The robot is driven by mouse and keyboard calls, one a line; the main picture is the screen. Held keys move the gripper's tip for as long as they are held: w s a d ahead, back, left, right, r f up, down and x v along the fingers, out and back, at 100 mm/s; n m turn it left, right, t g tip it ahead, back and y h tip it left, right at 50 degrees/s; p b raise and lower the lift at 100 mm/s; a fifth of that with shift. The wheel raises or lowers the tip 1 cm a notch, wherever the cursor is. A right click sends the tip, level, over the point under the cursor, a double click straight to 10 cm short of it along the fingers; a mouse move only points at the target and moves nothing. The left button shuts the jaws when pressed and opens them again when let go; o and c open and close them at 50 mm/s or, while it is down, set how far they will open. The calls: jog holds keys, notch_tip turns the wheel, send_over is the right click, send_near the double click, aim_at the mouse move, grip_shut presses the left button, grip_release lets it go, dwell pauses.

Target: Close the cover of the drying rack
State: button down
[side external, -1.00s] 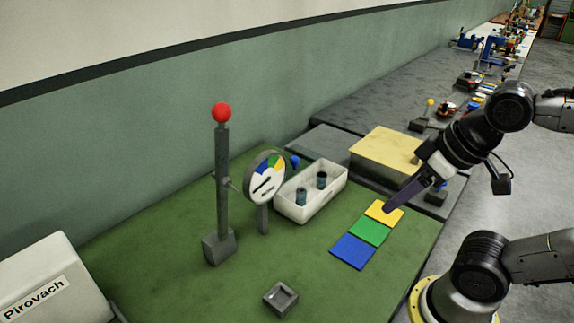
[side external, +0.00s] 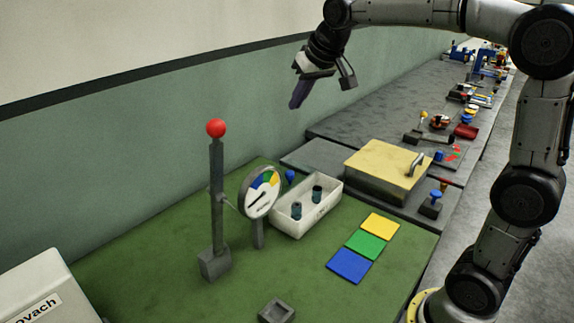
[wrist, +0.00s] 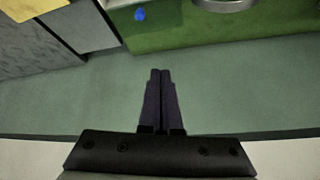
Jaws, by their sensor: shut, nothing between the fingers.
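No thing here is clearly marked as the drying rack. A low grey box with a flat yellow top (side external: 385,163) and a metal handle (side external: 416,164) stands beyond the green mat; its top looks level, and I cannot tell whether this is the rack's cover. A yellow corner of it seems to show at the top left of the wrist view (wrist: 30,12). My gripper (side external: 294,105) is raised high near the wall, left of that box, touching nothing. Its two dark fingers are together and empty in the wrist view (wrist: 161,72).
A white tray (side external: 305,208) holds two dark cylinders. A dial (side external: 261,192) and a post with a red ball (side external: 216,129) stand left of it. Yellow, green and blue tiles (side external: 366,245) lie flat on the green mat. A white box (side external: 40,290) is at the lower left.

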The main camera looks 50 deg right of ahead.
jog(key=w+d+f+m+g, duration=0.1)
jog(key=w+d+f, duration=0.5)
jog(key=w+f, duration=0.25)
jog(key=g, duration=0.2)
send_over(284, 176)
jog(key=s, duration=0.1)
notch_tip(284, 176, down, 8)
jog(key=shift+m, duration=0.3)
jog(key=x, duration=0.9)
jog(key=shift+w+f, duration=0.1)
jog(key=shift+f, duration=0.15)
jog(key=s, duration=0.1)
jog(key=s+a, duration=0.1)
jog(key=shift+s+a+r, duration=0.2)
jog(key=shift+s+r, duration=0.05)
jog(key=shift+s, duration=0.05)
jog(key=shift+s+a, duration=0.3)
jog(key=shift+s, duration=0.2)
jog(key=s, duration=1.1)
jog(key=shift+f, duration=0.15)
jog(key=shift+s, duration=0.15)
